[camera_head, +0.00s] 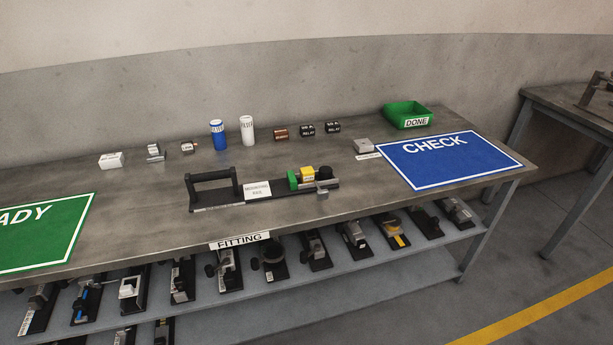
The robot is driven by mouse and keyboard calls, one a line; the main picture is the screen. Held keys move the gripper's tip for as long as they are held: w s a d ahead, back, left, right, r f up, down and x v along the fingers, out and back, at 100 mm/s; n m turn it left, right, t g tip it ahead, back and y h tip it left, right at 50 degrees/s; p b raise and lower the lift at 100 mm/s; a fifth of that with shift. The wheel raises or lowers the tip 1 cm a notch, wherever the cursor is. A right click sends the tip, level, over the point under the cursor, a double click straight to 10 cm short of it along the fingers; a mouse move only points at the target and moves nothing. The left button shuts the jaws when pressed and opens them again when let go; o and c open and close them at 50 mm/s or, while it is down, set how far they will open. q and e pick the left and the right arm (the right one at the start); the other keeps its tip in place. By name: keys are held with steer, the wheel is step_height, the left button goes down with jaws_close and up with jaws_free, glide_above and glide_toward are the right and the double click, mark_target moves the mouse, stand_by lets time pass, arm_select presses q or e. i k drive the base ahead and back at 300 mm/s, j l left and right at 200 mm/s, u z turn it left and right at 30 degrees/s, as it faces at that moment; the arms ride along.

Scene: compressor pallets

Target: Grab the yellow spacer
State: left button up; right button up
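A small yellow block (308,174), which looks like the yellow spacer, sits on the black mounting rail (262,199) in the middle of the workbench. A green part (293,180) is just to its left and a dark round part (325,172) just to its right. A grey metal piece (322,187) lies at its front right. The rail has a black handle at its left end and a white label. The yellow block's underside is hidden. Neither of my grippers is in view.
Behind the rail stand a blue can (217,134), a white can (247,130) and several small labelled parts. A green DONE bin (407,115) is at the back right. A blue CHECK mat (447,170) lies right, a green mat (38,236) left. The lower shelf (395,267) holds several assemblies.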

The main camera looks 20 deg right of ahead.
mark_target(308, 174)
steer(key=u, duration=0.4)
steer(key=l+u, duration=0.7)
steer(key=u, duration=0.15)
steer(key=k+l+u, duration=0.15)
steer(key=l, duration=0.25)
steer(key=k+l+u, duration=0.2)
steer(key=l, duration=0.2)
steer(key=i, duration=0.05)
